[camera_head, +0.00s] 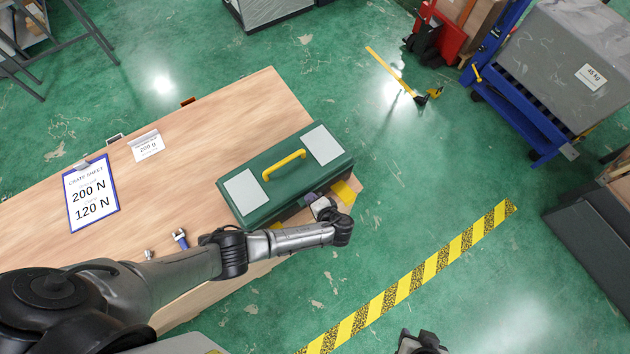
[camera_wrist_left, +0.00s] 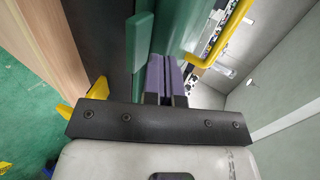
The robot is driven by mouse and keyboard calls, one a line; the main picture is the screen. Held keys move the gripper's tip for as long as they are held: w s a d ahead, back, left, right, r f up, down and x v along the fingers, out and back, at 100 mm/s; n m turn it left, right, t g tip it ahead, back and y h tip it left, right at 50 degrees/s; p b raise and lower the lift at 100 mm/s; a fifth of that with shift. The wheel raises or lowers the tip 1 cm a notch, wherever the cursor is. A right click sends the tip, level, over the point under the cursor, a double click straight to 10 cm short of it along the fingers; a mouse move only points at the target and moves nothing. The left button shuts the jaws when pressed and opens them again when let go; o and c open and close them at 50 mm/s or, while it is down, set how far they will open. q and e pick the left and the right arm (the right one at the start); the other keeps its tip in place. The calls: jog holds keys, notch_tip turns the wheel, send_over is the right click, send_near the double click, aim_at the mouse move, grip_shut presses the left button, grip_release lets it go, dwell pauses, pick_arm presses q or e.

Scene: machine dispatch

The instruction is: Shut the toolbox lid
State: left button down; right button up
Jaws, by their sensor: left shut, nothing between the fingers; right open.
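The green toolbox (camera_head: 287,168) stands on the wooden table with its lid on top, bearing a yellow handle (camera_head: 284,165) and two pale panels. A dark band shows along the front below the lid; I cannot tell whether the lid is fully down. My left gripper (camera_head: 314,197) is at the toolbox's front side, partly hidden by its own wrist. In the left wrist view its purple fingers (camera_wrist_left: 166,72) are together and empty, close beside a green part of the toolbox (camera_wrist_left: 183,28). My right gripper (camera_head: 420,343) is at the bottom edge, away from the toolbox, and only partly visible.
The wooden table (camera_head: 240,105) also holds a clipboard (camera_head: 92,194), a small label card (camera_head: 146,145) and a blue-handled tool (camera_head: 181,239). The table's right edge is close to the toolbox. Green floor with a striped yellow-black line (camera_head: 410,285) lies beyond.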

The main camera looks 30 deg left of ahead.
pick_arm(q)
jog(key=shift+s+f+b, duration=0.25)
jog(key=shift+f+b, duration=0.35)
jog(key=shift+f, duration=0.85)
jog(key=shift+s, duration=0.1)
jog(key=w+r+p+v, duration=0.1)
jog(key=p+v, duration=0.2)
jog(key=v, duration=0.9)
jog(key=shift+r, duration=0.4)
jog(key=shift+a, duration=0.15)
